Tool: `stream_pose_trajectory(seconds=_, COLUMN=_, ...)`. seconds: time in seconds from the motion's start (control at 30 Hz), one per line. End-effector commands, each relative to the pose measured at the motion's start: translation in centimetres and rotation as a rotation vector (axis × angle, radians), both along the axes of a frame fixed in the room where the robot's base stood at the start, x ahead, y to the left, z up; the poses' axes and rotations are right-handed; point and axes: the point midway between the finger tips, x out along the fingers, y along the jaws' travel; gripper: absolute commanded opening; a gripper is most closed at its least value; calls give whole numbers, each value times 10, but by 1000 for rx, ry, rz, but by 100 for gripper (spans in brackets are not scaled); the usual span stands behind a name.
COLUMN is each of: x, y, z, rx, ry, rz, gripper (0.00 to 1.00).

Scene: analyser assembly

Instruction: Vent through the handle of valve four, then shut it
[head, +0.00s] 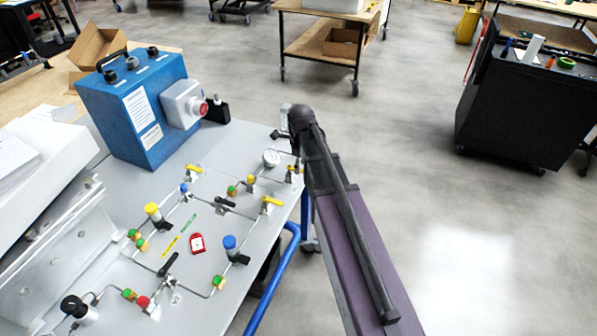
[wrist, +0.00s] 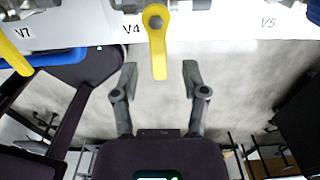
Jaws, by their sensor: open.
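The yellow handle of valve four (wrist: 158,45) hangs down past the panel edge in the wrist view, with the V4 label beside its pivot. My gripper (wrist: 159,72) is open and empty. Its fingertips lie one on each side of the handle's lower end in the picture, with gaps on both sides; how far apart they are in depth I cannot tell. In the head view, the dark end of my arm is over the right edge of the grey valve panel (head: 205,285), and the fingers cannot be made out. Which yellow handle there is valve four I cannot tell.
Another yellow handle (wrist: 12,50) by label V7 is at the left, and label V5 (wrist: 268,22) at the right. A blue box (head: 140,105) stands at the panel's back. A black cart (head: 525,105) is at the far right. The floor right of my arm is clear.

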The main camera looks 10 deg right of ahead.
Motion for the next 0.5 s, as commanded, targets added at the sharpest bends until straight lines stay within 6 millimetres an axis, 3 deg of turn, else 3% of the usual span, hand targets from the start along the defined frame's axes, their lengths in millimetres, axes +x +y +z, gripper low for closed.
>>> stream_pose_trajectory(seconds=0.5, x=0, y=-1, z=-10, rx=0, ry=0, rz=-1, gripper=57)
